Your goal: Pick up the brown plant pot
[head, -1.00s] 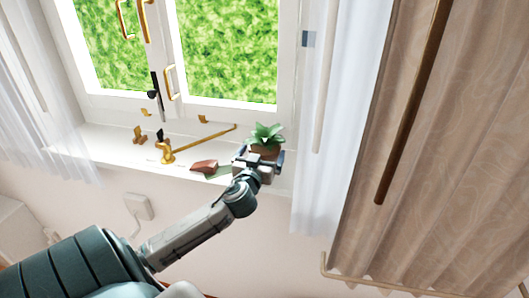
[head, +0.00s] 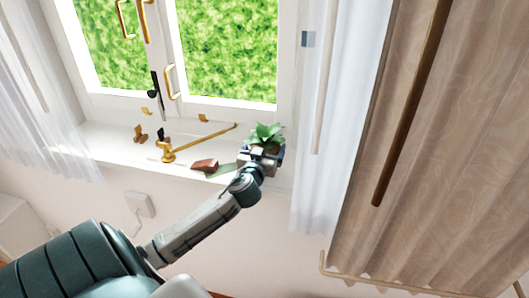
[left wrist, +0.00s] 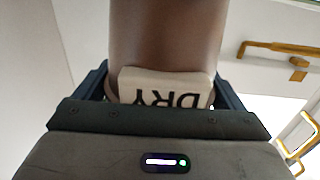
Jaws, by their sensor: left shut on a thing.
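The brown plant pot (left wrist: 165,35) fills the top middle of the left wrist view, between the fingers of my left gripper (left wrist: 165,85). A pale label with the letters "DRY" (left wrist: 170,90) shows on the pot's side, upside down. In the head view, the green plant (head: 266,135) rises above my left gripper (head: 262,158) at the right end of the windowsill, and the gripper hides most of the pot. My left gripper is shut on the pot. Whether the pot touches the sill is hidden. My right gripper is not in view.
On the white sill (head: 105,145) lie a reddish-brown block (head: 205,165), a flat green thing (head: 220,173) and a brass window stay (head: 200,140). A sheer white curtain (head: 335,130) hangs close to the right of the pot.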

